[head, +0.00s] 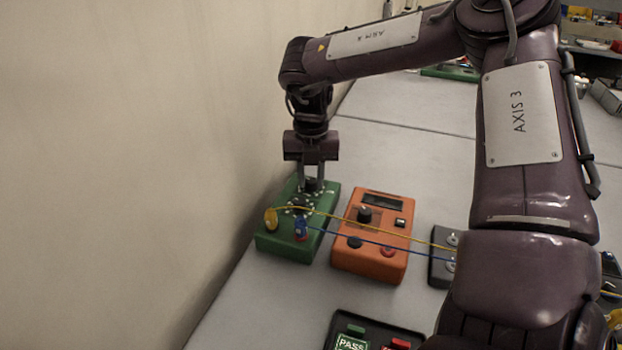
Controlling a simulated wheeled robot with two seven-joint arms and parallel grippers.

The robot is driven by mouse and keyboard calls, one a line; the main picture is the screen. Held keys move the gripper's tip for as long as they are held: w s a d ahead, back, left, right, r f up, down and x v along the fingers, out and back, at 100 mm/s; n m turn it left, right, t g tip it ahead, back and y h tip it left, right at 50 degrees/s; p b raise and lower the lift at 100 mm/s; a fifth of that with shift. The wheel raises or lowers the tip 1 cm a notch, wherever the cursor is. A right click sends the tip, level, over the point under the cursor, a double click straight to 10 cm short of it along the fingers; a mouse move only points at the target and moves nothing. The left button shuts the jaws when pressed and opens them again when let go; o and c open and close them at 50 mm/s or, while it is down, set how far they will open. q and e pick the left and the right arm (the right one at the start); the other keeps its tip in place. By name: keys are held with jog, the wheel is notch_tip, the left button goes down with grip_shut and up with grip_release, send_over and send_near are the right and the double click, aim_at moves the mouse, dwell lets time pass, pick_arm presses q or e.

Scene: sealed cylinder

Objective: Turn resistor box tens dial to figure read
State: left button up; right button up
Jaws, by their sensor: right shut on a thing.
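The green resistor box (285,246) stands on the bench close to the wall, with dials ringed by white marks on its top. My right gripper (313,182) points down over the far part of the box and is shut on a dark dial knob (312,185). A second dark dial (297,201) sits nearer on the box and is partly hidden by wires. A yellow plug (271,219) and a blue plug (301,228) stand at the box's near end. The dial figures are too small to read. My left gripper is not in view.
An orange meter (378,230) with a dark display and a knob stands right of the box. Yellow and blue wires cross above it to a grey terminal block (443,257). A black tray (360,335) with a green PASS tag lies in front. The wall is close on the left.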

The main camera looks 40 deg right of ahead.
aim_at(311, 181)
dwell(0.4)
jog(key=o, duration=1)
notch_tip(311, 181, up, 8)
jog(key=shift+f, duration=0.1)
jog(key=shift+a, duration=0.1)
